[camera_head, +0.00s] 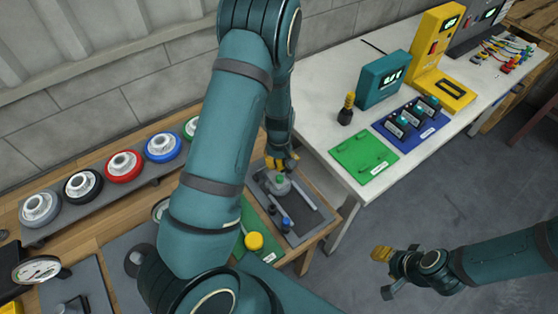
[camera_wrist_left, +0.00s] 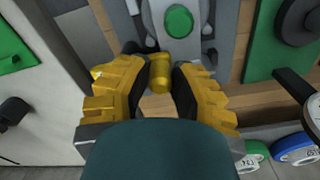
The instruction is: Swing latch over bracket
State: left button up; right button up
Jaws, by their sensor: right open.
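The grey latch fixture (camera_head: 275,182) with a green round button (camera_head: 280,179) stands in a dark tray on the wooden bench. The button (camera_wrist_left: 179,20) also shows at the top of the left wrist view. A yellow cylindrical handle (camera_wrist_left: 160,72) sits between the yellow fingers of my left gripper (camera_wrist_left: 158,80), which appear closed around it. In the head view my left gripper (camera_head: 282,163) is at the fixture and partly hides it. The bracket cannot be clearly told apart. My right gripper (camera_head: 382,272) is open and empty above the floor.
Coloured wheels (camera_head: 124,167) line a rack on the bench's left. A yellow knob (camera_head: 254,241) and small blue part (camera_head: 286,224) are near the fixture. A white table (camera_head: 325,110) with green and blue boards stands behind, to the right.

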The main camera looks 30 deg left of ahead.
pick_arm(q)
jog(key=o, duration=0.3)
jog(key=shift+r, duration=0.1)
notch_tip(320, 180, up, 12)
jog(key=shift+f, duration=0.1)
dwell(0.4)
dwell(0.4)
